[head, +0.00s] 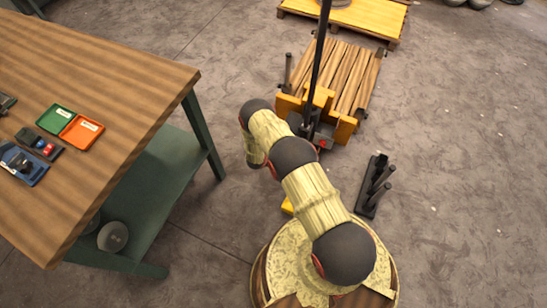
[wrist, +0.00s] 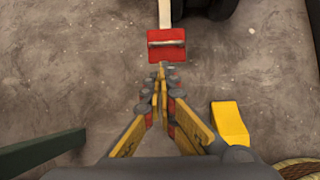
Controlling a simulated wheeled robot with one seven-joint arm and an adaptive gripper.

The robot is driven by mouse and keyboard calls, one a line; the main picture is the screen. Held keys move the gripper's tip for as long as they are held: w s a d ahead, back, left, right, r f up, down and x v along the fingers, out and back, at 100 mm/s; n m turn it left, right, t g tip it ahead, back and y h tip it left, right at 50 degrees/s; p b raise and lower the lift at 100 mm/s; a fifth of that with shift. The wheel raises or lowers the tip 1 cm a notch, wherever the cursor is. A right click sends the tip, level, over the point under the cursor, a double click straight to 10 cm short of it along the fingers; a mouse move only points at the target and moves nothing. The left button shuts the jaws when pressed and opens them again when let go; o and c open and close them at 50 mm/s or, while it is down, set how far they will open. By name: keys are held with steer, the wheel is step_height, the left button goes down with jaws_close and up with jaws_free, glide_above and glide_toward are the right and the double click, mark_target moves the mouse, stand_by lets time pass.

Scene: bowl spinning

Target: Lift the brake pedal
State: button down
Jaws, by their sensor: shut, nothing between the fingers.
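A red pedal (wrist: 166,45) on a pale lever shows at the top middle of the wrist view. It has a dark crossbar. I take it as the brake pedal; a small red part also shows by the cart's handle in the head view (head: 322,144). My gripper (wrist: 161,72) is shut and empty, its fingertips just below the red pedal in the picture. I cannot tell whether they touch it or lie under it. My arm hides the gripper in the head view.
A yellow cart with wooden slats (head: 357,75) and a dark upright handle (head: 319,60) stands ahead. A yellow block (wrist: 229,122) lies right of my gripper. A black rack with posts (head: 372,190) is on the floor. A workbench (head: 95,75) stands left; floor at right is clear.

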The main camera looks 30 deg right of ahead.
steer(key=b+x, duration=0.5)
steer(key=x, duration=0.5)
